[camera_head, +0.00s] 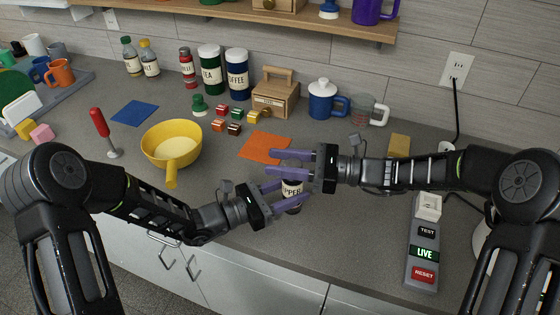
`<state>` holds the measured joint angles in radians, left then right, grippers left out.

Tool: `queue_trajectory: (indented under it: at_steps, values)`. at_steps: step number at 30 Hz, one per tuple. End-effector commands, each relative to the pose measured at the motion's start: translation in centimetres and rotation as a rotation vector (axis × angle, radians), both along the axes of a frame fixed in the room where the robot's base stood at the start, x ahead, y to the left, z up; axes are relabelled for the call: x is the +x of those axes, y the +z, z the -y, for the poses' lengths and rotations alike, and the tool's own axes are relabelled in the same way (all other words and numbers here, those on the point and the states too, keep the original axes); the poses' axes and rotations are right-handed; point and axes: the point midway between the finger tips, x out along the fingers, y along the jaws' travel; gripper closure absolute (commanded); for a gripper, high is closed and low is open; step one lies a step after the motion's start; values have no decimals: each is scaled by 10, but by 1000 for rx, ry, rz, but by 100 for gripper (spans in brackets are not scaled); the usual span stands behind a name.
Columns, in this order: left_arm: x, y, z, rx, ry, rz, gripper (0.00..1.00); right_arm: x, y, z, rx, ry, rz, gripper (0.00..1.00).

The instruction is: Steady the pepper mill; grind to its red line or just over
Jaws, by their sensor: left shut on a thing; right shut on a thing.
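The pepper mill (292,188) stands upright near the front of the grey counter, with a dark body and a white label that reads partly as "PEPPER". My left gripper (281,194) is shut on the mill's body from the left, low down. My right gripper (291,163) is above it, coming from the right, and is shut on the mill's top. The purple fingers cover most of the top and part of the label. I cannot make out the red line.
An orange cloth (266,147) lies just behind the mill. A yellow pan (171,145) stands to the left, its handle pointing forward. A grey switch strip (423,255) with TEST, LIVE and RESET lies at the right. The counter's front edge is close to the mill.

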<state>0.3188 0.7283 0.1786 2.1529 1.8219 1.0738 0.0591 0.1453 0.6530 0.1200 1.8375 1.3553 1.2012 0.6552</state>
Motion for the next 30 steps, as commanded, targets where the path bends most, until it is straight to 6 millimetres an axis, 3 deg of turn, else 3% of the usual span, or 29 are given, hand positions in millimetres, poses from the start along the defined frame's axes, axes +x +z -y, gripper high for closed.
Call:
queue_trajectory:
  at_steps: [5,16,30]
  values:
    - [0,0,0,1,1,0,98,0,0,0,0,0,0,100]
    - [0,0,0,0,1,-1,98,1,1,1,4,-39,1,100]
    - [0,0,0,0,0,-1,98,8,1,2,8,-327,2,100]
